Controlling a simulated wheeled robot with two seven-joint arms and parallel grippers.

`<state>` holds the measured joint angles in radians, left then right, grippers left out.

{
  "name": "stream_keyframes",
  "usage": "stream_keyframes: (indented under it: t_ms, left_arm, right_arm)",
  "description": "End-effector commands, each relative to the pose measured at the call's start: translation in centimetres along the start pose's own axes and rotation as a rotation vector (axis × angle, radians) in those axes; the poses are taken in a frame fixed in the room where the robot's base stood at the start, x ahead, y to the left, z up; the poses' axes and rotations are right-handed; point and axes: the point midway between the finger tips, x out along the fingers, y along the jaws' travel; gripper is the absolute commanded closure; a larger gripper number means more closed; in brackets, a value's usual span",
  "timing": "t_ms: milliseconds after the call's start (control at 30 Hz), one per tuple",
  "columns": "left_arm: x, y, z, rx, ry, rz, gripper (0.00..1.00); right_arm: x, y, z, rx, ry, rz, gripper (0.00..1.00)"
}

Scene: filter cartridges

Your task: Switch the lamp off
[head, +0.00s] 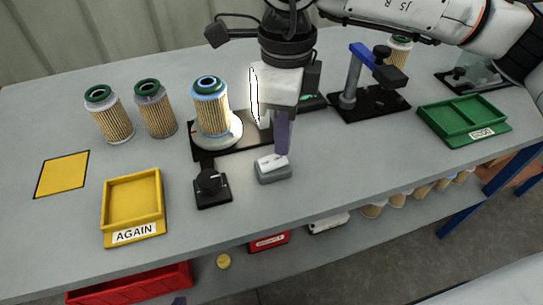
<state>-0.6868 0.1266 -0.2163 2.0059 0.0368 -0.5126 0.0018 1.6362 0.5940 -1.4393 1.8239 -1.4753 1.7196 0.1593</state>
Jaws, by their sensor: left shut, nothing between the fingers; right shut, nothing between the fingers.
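The lamp (254,92) is a narrow upright panel behind the turntable, bright white, partly covered by my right arm. A grey switch box (274,175) with a white rocker (268,163) on top sits on the table in front of it. My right gripper (282,150) points down with its purple fingers shut and empty. Its tips are at the back right of the rocker; I cannot tell whether they touch it. Only a small purple tip of my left gripper (179,301) shows at the bottom edge, in front of the table, shut and empty.
A filter cartridge (211,111) stands on a white turntable (224,138), with a black knob unit (211,187) in front. Two cartridges stand left of it. A yellow AGAIN tray (133,202) is front left, a green tray (463,119) right. A blue-armed stand (349,85) is behind right.

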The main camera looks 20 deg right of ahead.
Motion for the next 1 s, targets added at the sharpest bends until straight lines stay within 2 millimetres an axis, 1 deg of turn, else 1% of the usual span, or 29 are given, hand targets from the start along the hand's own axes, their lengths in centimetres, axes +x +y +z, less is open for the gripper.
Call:
stream_keyframes:
  t_ms: [267, 1000]
  left_arm:
    - [0.1, 0.0, 0.1, 0.000, 0.000, 0.000, 1.00]
    - [1.0, -0.1, 1.0, 0.000, 0.000, 0.000, 1.00]
  right_arm:
    - [0.1, 0.0, 0.0, 0.000, 0.000, 0.000, 1.00]
    - [1.6, 0.0, 0.0, 0.000, 0.000, 0.000, 1.00]
